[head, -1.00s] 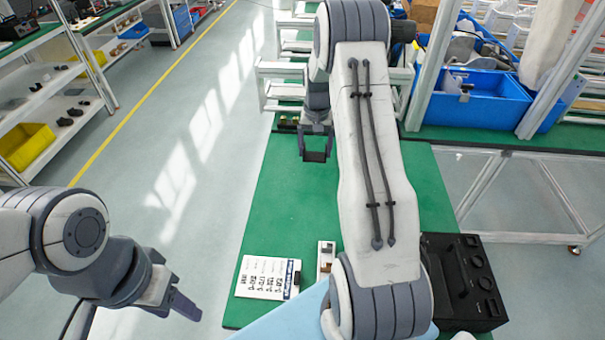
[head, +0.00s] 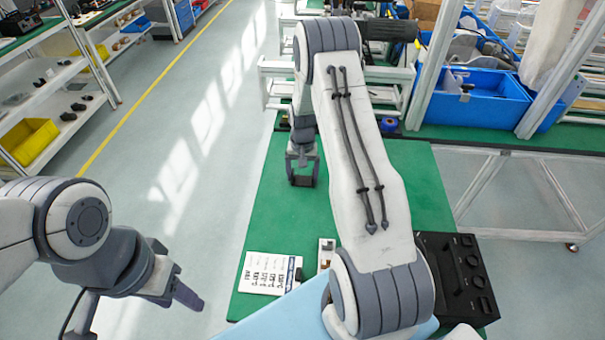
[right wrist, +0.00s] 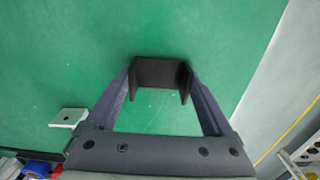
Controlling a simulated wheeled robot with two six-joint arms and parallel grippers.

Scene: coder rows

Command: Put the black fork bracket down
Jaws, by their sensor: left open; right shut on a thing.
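The black fork bracket (head: 303,181) is a small dark U-shaped piece over the green table (head: 268,215), near its left side. In the right wrist view the bracket (right wrist: 160,73) sits between my fingertips, its plate spanning the gap. My right gripper (head: 302,168) is shut on it; the right wrist view shows both fingers (right wrist: 160,88) against its sides. I cannot tell whether the bracket touches the tabletop. My left gripper (head: 187,296) is open and empty over the floor, left of the table.
A printed sheet (head: 268,272) and a small pale block (head: 326,250) lie towards the table's front. A black case (head: 457,278) stands at the front right. A light metal plate (right wrist: 68,117) lies near the gripper. Blue bins (head: 480,100) stand at the back right. Green table around the bracket is clear.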

